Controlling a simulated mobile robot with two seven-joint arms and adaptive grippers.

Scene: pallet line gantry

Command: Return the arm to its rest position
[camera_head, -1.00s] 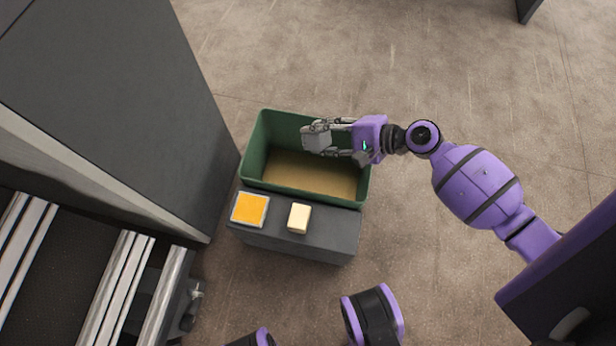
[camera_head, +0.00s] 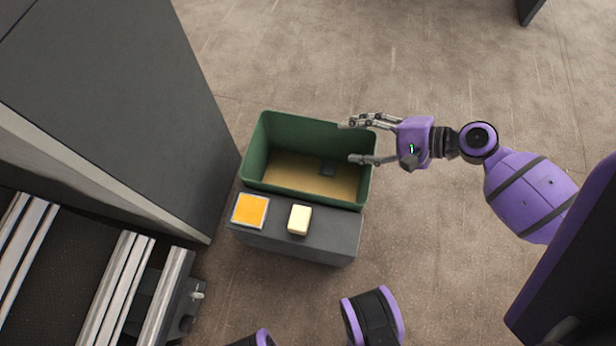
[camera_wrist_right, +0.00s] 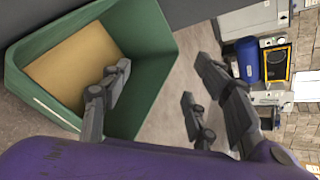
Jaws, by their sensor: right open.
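My right gripper (camera_head: 350,141) is open and empty, its fingers spread at the right rim of the green bin (camera_head: 256,150). Its arm comes in from the right. My left gripper is not in view.
A grey stand (camera_head: 300,247) beside the bin bears an orange square (camera_head: 251,210) and a cream block (camera_head: 299,220). A tall dark cabinet (camera_head: 110,90) and a roller conveyor (camera_head: 115,290) are at left. The floor right of the bin is clear.

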